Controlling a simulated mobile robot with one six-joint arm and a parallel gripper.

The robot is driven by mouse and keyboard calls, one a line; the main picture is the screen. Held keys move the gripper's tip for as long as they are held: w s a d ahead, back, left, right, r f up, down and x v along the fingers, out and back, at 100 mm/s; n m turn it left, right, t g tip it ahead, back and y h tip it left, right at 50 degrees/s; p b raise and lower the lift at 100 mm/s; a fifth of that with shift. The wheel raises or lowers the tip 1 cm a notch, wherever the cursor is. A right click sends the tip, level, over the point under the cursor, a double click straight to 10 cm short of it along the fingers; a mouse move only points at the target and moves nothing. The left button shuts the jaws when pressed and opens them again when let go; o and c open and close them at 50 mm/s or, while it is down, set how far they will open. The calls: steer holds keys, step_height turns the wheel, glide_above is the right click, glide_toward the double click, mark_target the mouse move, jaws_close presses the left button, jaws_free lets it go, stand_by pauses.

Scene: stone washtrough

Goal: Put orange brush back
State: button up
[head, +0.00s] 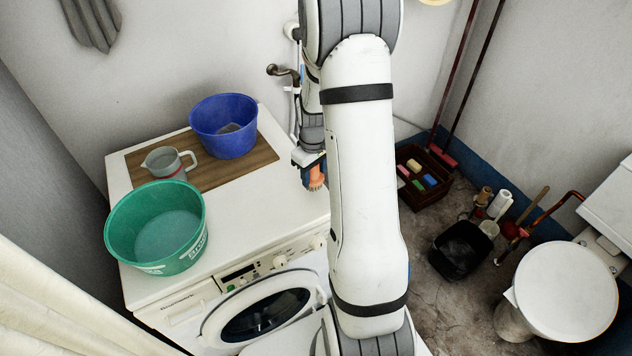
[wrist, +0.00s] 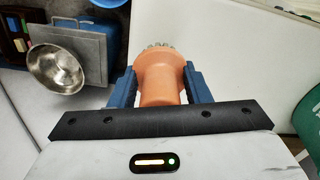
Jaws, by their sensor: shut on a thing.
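The orange brush (head: 316,178) is in my gripper (head: 313,172), above the right edge of the washing machine's white top. In the wrist view the brush (wrist: 158,78) sits between the two blue fingers of my gripper (wrist: 160,88), which are shut on it. Its pale bristle end points away from the gripper. My arm hides much of the middle of the head view, including part of what lies right of the machine.
A green basin (head: 118,232), a jug (head: 168,163) and a blue basin (head: 224,125) stand on the machine top (head: 262,215). A crate (head: 432,190) with coloured items and a black bucket (head: 461,250) are on the floor. A metal bowl (wrist: 55,68) shows in the wrist view.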

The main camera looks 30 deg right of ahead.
mark_target(314, 183)
steer(key=shift+f+p, duration=0.3)
steer(key=shift+f, duration=1.75)
steer(key=shift+f, duration=0.15)
steer(key=o, duration=1)
